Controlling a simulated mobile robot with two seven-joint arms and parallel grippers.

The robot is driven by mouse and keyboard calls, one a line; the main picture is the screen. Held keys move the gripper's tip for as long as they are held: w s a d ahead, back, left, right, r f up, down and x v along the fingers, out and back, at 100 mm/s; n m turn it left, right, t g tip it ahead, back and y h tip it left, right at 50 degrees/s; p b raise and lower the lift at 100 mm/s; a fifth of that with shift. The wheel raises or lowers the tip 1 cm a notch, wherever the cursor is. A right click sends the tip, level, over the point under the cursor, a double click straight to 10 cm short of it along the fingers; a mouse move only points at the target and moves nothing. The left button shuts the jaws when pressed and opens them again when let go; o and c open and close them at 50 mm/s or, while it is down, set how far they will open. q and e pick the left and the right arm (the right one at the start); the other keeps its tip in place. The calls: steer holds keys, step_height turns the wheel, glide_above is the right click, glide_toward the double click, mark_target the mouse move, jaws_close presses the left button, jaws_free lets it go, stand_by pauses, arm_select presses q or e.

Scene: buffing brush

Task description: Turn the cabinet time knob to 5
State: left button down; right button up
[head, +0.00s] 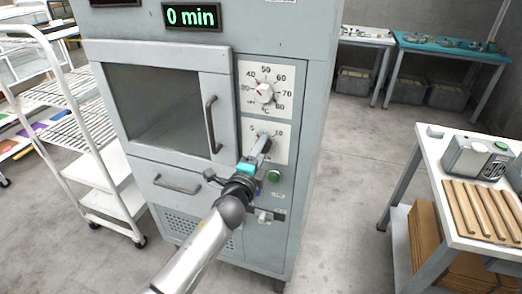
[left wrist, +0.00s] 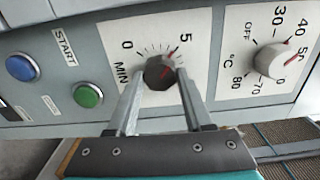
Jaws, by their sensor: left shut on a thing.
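The grey cabinet (head: 210,55) stands in the middle of the head view. Its time knob (left wrist: 158,71) is a dark round knob on a white MIN dial plate (left wrist: 115,38) in the left wrist view. A red mark on the knob points up and right, toward the 5 side of the scale; its exact reading is hard to tell. My left gripper (head: 262,149) is shut on the time knob, one finger on each side. In the head view the gripper mostly hides the knob. The display (head: 192,17) reads 0 min. My right gripper is out of view.
The white temperature knob (head: 264,92) sits above the time dial. A green button (head: 274,176) is below it; a blue button (left wrist: 20,68) also shows in the wrist view.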

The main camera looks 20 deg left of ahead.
arm_select(q)
steer(key=shift+m, duration=0.5)
steer(key=shift+c, duration=1.5)
jaws_free()
steer(key=shift+s, duration=0.15)
steer(key=s, duration=1.5)
steer(key=shift+a, duration=0.25)
